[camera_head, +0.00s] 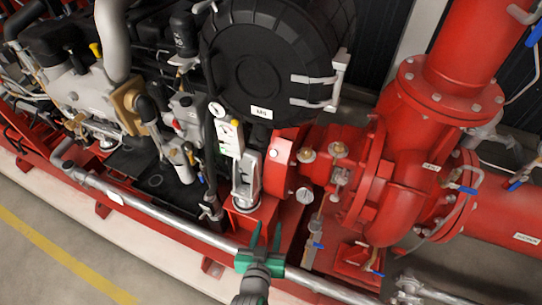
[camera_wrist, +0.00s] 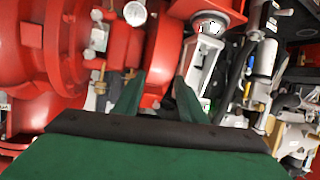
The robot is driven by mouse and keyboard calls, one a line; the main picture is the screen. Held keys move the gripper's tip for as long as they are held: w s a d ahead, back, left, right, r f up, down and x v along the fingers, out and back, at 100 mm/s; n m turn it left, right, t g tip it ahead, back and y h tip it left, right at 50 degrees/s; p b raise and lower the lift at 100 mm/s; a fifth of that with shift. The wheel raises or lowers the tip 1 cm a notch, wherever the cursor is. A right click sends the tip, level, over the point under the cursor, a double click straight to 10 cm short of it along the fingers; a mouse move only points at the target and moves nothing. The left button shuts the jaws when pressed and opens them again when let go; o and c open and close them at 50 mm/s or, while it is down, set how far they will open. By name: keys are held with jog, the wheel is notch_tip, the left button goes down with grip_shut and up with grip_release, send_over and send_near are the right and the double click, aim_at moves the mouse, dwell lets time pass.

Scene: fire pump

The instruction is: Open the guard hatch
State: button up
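A light grey metal frame piece with an opening (camera_head: 246,180) stands upright between the engine and the red pump, and looks like the guard hatch, though I cannot be sure. It also shows in the wrist view (camera_wrist: 203,62), just beyond and right of the right fingertip. My gripper (camera_head: 266,236) is green and sits low in the head view, in front of and below this piece. In the wrist view my gripper (camera_wrist: 160,84) has its two fingers apart, with nothing held between them. Whether a fingertip touches the frame piece cannot be told.
A red pump (camera_head: 395,180) with pipes and small valves stands right of the frame piece. A large black round housing (camera_head: 250,60) hangs above. A grey horizontal pipe (camera_head: 160,212) crosses the front near my gripper. Open floor (camera_head: 40,260) lies at the lower left.

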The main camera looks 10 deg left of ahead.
jog(key=w+a+r+m+h, duration=0.1)
jog(key=w+a+r, duration=0.2)
jog(key=w+r, duration=0.45)
jog(key=m+h, duration=0.2)
send_near(273, 153)
jog(key=x, duration=0.7)
jog(key=shift+w+d+f, duration=0.1)
jog(key=shift+w, duration=0.2)
grip_shut()
